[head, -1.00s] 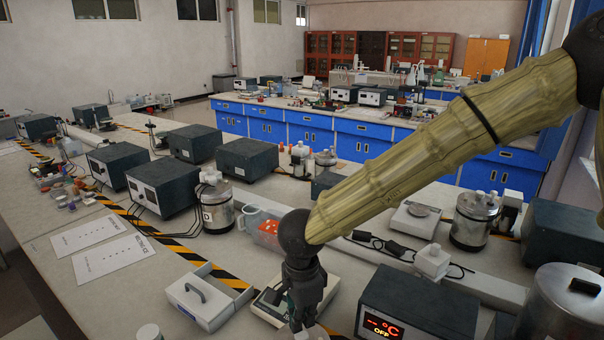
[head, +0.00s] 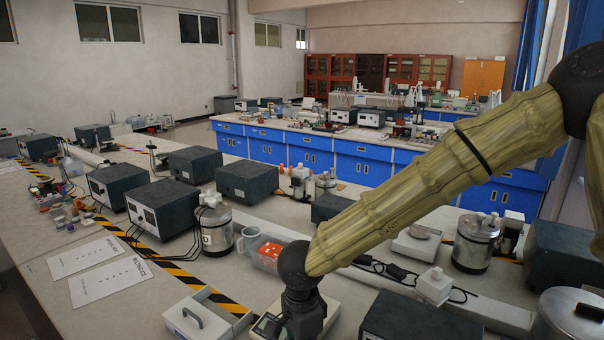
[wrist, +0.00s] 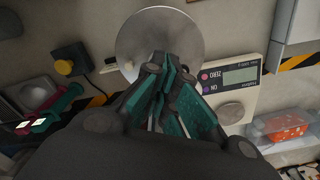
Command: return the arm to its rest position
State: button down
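My arm (head: 430,180) reaches from the upper right down to the lower middle of the head view. My gripper (wrist: 168,62) points down over a white balance (head: 338,312) on the bench. In the wrist view its teal-padded fingers come close together at the tips, with nothing seen between them. The fingertips are cut off at the bottom of the head view.
A dark box (head: 415,318) stands right of my gripper. A clear tub with orange contents (head: 268,252) and a metal canister (head: 214,228) stand to its left and behind. A white tray with a handle (head: 205,318) is at left. A metal pot (head: 568,318) is at lower right.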

jog(key=shift+f, duration=0.85)
dwell(0.7)
jog(key=shift+r, duration=0.15)
jog(key=shift+r+p, duration=3.45)
jog(key=shift+p, duration=1.05)
jog(key=shift+f, duration=0.1)
